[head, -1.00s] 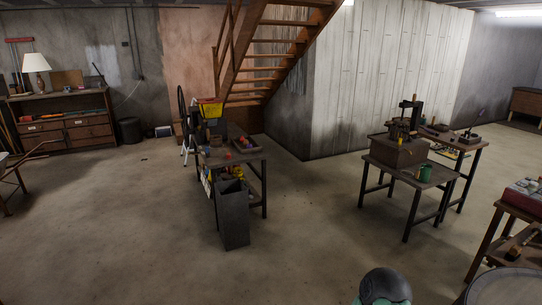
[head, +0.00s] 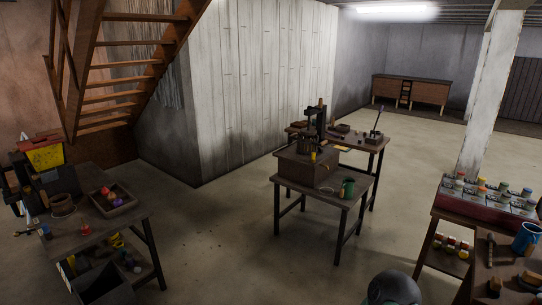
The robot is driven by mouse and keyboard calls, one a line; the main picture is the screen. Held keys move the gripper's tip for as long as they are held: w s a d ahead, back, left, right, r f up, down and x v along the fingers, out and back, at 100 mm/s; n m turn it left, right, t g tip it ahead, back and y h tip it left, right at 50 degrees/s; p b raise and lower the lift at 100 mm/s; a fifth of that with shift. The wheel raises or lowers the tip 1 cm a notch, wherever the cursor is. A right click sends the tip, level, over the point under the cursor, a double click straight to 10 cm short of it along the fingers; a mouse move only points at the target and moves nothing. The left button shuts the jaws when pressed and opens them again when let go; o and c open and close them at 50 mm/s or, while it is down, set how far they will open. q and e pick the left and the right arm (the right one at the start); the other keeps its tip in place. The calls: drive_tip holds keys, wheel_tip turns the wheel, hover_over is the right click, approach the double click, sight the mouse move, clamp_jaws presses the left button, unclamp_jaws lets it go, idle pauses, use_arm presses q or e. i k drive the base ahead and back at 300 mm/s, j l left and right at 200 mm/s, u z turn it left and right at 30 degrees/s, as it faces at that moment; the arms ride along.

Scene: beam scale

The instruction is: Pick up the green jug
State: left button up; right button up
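The jug is small in the view and some way off across the floor. Neither of my grippers is in view. Only a rounded dark part of my own body shows at the bottom edge.
A second table (head: 372,143) is behind the jug's table. At the right are a rack of jars (head: 484,200) and a bench with a blue mug (head: 526,238). Floor between is open.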

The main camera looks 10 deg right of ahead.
sight(347, 191)
drive_tip(key=i+l+z, duration=0.25)
drive_tip(key=i+z, duration=0.2)
drive_tip(key=i, duration=0.2)
drive_tip(key=i+z, duration=0.4)
drive_tip(key=i, duration=0.3)
drive_tip(key=i+j+z, duration=0.2)
drive_tip(key=i+z, duration=0.25)
drive_tip(key=i, duration=0.2)
drive_tip(key=i+l+u, duration=0.3)
drive_tip(key=i, duration=0.3)
drive_tip(key=i+l+u, duration=0.3)
drive_tip(key=i, duration=0.25)
drive_tip(key=i+l+u, duration=0.35)
drive_tip(key=i+l, duration=0.1)
drive_tip(key=i, duration=0.1)
